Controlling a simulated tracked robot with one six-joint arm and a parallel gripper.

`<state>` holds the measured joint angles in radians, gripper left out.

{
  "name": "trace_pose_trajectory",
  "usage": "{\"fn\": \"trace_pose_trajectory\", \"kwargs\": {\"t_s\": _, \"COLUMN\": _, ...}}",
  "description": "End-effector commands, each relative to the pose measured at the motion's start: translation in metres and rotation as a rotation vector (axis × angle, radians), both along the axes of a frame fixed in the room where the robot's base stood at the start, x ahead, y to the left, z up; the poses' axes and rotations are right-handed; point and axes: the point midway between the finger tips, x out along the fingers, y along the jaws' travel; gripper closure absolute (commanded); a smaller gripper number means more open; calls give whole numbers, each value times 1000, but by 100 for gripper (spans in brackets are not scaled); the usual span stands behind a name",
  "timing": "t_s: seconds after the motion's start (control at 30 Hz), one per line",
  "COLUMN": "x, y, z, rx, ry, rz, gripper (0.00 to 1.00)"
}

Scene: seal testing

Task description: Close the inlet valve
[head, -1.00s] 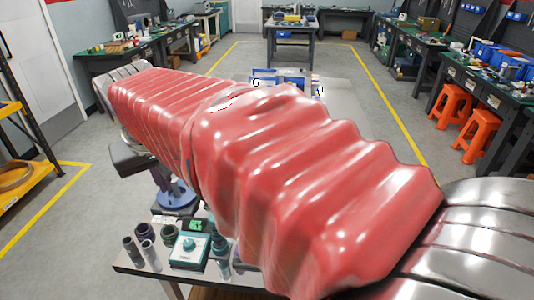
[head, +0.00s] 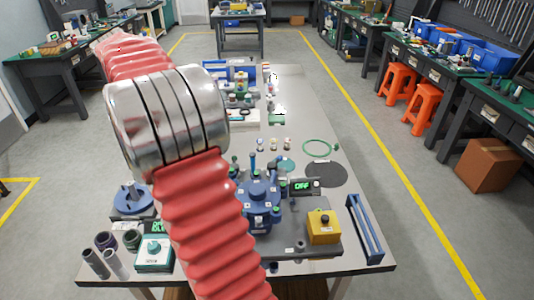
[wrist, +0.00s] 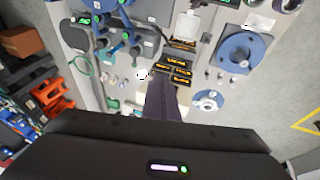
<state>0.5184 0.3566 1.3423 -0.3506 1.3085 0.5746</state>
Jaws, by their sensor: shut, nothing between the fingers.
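The blue valve assembly (head: 258,192) with upright blue handles stands on the bench in the head view, just right of my arm. Blue-handled parts (wrist: 133,40) also show at the upper left in the wrist view. I cannot tell which handle is the inlet valve or how it is turned. My gripper (wrist: 166,82) shows in the wrist view as dark fingers shut together with nothing held. It hangs above the bench near a panel with orange displays, apart from the blue handles. In the head view my gripper is hidden behind my arm.
A black display (head: 304,187) stands behind a yellow button box (head: 323,226). A blue frame (head: 365,228) lies at the right edge. A green ring (head: 317,147) and dark disc (head: 325,175) lie behind. A teal meter (head: 153,252) and several cylinders stand front left.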

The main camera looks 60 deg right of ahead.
Motion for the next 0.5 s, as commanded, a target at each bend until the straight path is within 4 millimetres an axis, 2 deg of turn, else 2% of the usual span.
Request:
{"fn": "trace_pose_trajectory", "kwargs": {"t_s": 0.03, "x": 2, "y": -16, "z": -7, "rx": -4, "ry": 10, "rz": -34, "gripper": 100}}
{"fn": "trace_pose_trajectory", "kwargs": {"t_s": 0.27, "x": -2, "y": -82, "z": -33, "rx": -31, "ry": 45, "rz": -193, "gripper": 100}}
{"fn": "trace_pose_trajectory", "kwargs": {"t_s": 0.5, "x": -17, "y": -148, "z": -67, "rx": -61, "ry": 82, "rz": -358, "gripper": 100}}
